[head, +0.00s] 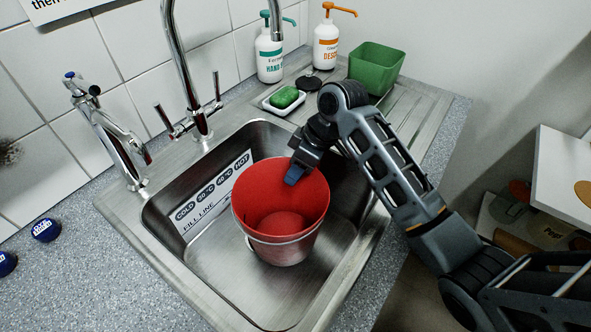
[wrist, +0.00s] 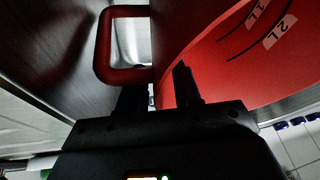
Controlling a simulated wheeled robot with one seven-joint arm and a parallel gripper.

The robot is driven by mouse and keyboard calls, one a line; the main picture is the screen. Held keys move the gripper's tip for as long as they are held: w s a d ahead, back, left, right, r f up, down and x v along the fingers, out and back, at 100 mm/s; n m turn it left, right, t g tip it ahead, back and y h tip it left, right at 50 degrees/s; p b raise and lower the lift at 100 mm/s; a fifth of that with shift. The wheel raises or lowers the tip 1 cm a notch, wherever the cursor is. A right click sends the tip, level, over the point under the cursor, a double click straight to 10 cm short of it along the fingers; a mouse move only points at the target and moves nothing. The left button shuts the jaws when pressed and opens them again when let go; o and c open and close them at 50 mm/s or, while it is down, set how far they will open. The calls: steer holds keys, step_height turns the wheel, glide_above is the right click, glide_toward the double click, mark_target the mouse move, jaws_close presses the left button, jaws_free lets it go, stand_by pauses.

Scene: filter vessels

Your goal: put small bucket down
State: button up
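In the wrist view, the fingers (wrist: 160,90) are close together, one on each side of the bucket's wall. The red inside (wrist: 225,75) carries 1 L and 2 L marks. A red handle loop (wrist: 103,45) is left of the fingers. The contact itself is partly hidden.
The steel sink (head: 215,265) has fill marks on its back wall. A tap (head: 185,70) rises behind it. A green tub (head: 376,68), a soap dish (head: 284,98) and two pump bottles stand on the right. Two blue caps (head: 46,229) lie left. Bare counter (head: 80,290) is front left.

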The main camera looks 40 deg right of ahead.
steer(key=v, duration=1.1)
steer(key=shift+r+b, duration=0.2)
steer(key=shift+b, duration=0.15)
steer(key=shift+s+d, duration=0.1)
steer(key=shift+s, duration=0.1)
